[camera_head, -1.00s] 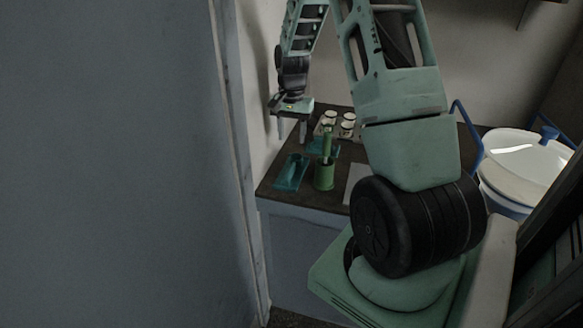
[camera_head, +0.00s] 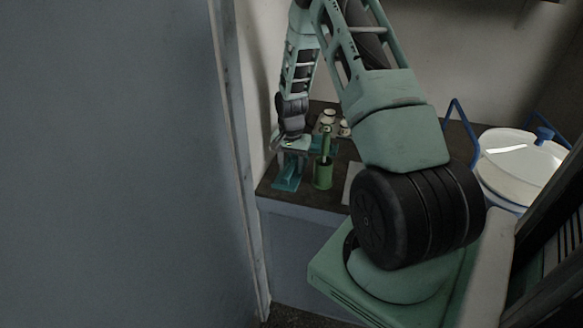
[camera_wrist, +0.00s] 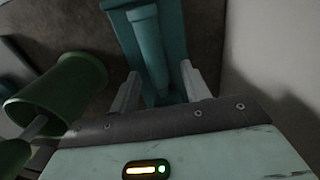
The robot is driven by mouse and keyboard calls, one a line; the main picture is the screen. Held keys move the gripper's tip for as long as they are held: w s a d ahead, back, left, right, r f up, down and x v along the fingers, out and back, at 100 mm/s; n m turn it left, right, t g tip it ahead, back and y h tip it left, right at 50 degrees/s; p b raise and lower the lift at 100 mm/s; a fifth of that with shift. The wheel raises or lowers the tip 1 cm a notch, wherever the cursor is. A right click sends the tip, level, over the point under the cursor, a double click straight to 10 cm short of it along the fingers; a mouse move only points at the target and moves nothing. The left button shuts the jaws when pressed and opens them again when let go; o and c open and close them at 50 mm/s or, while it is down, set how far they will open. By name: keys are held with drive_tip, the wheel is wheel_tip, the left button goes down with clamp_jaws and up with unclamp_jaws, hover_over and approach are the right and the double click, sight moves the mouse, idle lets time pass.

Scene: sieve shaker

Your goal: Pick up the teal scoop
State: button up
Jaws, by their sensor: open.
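The teal scoop (camera_wrist: 152,50) appears in the wrist view as a rounded teal bar lying in a teal tray-like holder (camera_wrist: 175,30). In the head view the teal holder (camera_head: 286,181) is on the dark table, partly hidden by my gripper (camera_head: 293,165); I cannot make out the scoop separately there. In the wrist view my gripper (camera_wrist: 160,92) is open, with one pale finger on each side of the teal bar. I cannot tell whether the fingers touch it.
A green cup (camera_head: 323,176) holding a green-handled tool stands close right of the holder; it also shows in the wrist view (camera_wrist: 62,95). White jars (camera_head: 328,117) stand behind. A white lidded vessel (camera_head: 520,160) with blue handles is at right. A wall borders the left.

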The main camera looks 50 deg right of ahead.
sight(291, 165)
clamp_jaws()
wheel_tip(291, 165, up, 10)
drive_tip(key=b, duration=0.1)
idle(0.5)
